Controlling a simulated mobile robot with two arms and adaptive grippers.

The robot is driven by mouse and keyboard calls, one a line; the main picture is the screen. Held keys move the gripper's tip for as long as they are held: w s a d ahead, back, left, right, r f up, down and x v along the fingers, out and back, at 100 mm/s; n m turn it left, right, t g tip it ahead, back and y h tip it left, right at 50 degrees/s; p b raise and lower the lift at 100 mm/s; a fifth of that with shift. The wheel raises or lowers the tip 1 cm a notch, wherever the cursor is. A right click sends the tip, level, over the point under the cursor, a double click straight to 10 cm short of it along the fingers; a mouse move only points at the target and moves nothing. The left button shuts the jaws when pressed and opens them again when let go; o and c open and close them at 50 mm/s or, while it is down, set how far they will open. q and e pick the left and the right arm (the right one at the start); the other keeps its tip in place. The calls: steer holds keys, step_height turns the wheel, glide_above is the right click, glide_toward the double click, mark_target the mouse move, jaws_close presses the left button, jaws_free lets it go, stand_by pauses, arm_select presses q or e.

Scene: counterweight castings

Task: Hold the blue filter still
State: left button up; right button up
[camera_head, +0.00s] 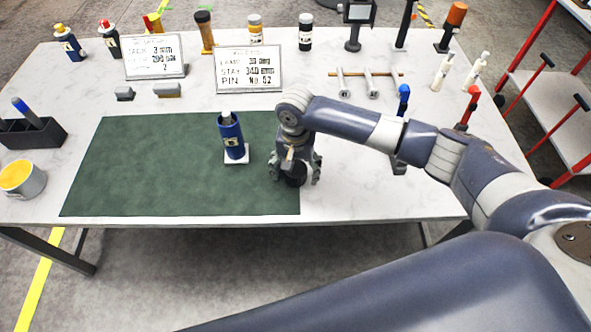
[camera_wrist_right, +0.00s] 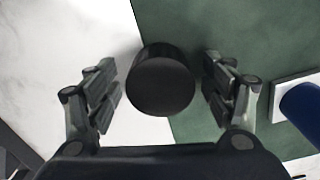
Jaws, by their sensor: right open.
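The blue filter (camera_head: 230,133) stands on a small white base (camera_head: 238,157) on the green mat, with a pale top and a light label. It also shows, cut off, at the right edge of the right wrist view (camera_wrist_right: 304,108). My right gripper (camera_head: 296,178) points down to the right of the filter, apart from it. It is open, its fingers on either side of a black cylinder (camera_wrist_right: 161,84), with gaps visible on both sides in the right wrist view. The cylinder is mostly hidden by the gripper in the head view. My left gripper is not in view.
The green mat (camera_head: 140,165) is otherwise clear left of the filter. Two signs (camera_head: 250,69) (camera_head: 155,57), bottles and tools stand along the back. A yellow-topped tin (camera_head: 22,180) and a dark holder (camera_head: 32,133) stand at the left. My right arm crosses the table's right side.

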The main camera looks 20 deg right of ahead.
mark_target(294, 170)
steer(key=c, duration=1)
steer(key=shift+o, duration=0.2)
steer(key=shift+r, duration=0.15)
steer(key=shift+r+b, duration=0.3)
steer(key=shift+r, duration=0.3)
steer(key=shift+s+a+r+b, duration=0.1)
steer(key=shift+a+r+b, duration=0.15)
steer(key=shift+r, duration=0.25)
steer(key=shift+s+a+r+b, duration=0.1)
steer(key=shift+r+b, duration=0.1)
steer(key=shift+r, duration=0.3)
arm_select(q)
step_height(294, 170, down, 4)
steer(key=b, duration=0.2)
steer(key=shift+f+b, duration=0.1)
steer(key=shift+b, duration=0.25)
arm_select(e)
steer(key=s+a, duration=0.3)
steer(key=a, duration=0.1)
steer(key=s+a+r, duration=0.1)
steer(key=s+a, duration=0.2)
steer(key=a, duration=0.1)
steer(key=s+a, duration=0.3)
steer(key=a, duration=0.1)
steer(key=shift+a+r, duration=0.15)
steer(key=shift+r, duration=0.15)
